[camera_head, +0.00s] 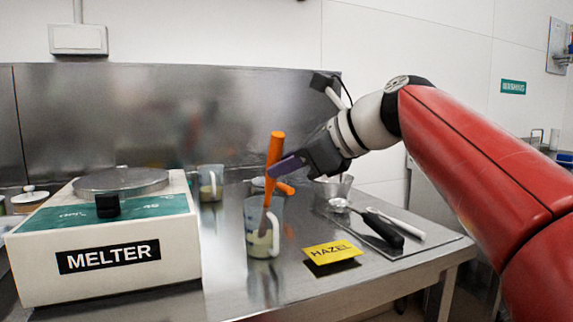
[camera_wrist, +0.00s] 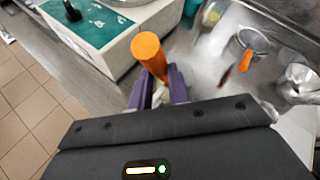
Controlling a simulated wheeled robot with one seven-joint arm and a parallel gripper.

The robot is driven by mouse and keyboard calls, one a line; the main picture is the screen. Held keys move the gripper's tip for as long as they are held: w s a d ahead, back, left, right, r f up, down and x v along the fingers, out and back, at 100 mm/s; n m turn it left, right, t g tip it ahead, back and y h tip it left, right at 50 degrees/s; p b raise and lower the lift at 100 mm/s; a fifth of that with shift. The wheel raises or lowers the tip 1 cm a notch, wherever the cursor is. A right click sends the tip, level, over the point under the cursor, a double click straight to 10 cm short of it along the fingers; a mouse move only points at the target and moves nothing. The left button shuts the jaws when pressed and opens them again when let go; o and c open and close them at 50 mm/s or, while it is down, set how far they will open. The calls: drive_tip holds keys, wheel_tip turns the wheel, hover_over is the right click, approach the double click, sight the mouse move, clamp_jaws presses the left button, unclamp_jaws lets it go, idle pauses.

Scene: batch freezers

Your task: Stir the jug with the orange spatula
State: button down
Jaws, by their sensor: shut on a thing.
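The orange spatula (camera_head: 275,150) stands nearly upright, tilted slightly, with its lower end inside the clear jug (camera_head: 252,215). The jug stands on the steel table and holds a pale substance low down. My gripper (camera_head: 285,166) is shut on the spatula's handle above the jug's rim, reaching in from the right. In the wrist view the orange handle (camera_wrist: 149,52) rises between the purple fingers (camera_wrist: 158,90). The jug is mostly hidden there beneath the gripper. The spatula's tip cannot be made out clearly.
The white melter (camera_head: 100,245) stands left of the jug. A second jug (camera_head: 211,184) is behind. Another orange handle (camera_head: 284,188) shows behind the spatula. To the right are a yellow HAZEL sign (camera_head: 333,252), a metal cup (camera_head: 332,188) and a black-handled scoop (camera_head: 383,228).

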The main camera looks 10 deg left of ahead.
drive_tip(key=s+d+r, duration=0.2)
drive_tip(key=s+r, duration=0.1)
drive_tip(key=r, duration=0.6)
drive_tip(key=shift+s+r, duration=0.25)
drive_tip(key=shift+s, duration=0.05)
idle(0.3)
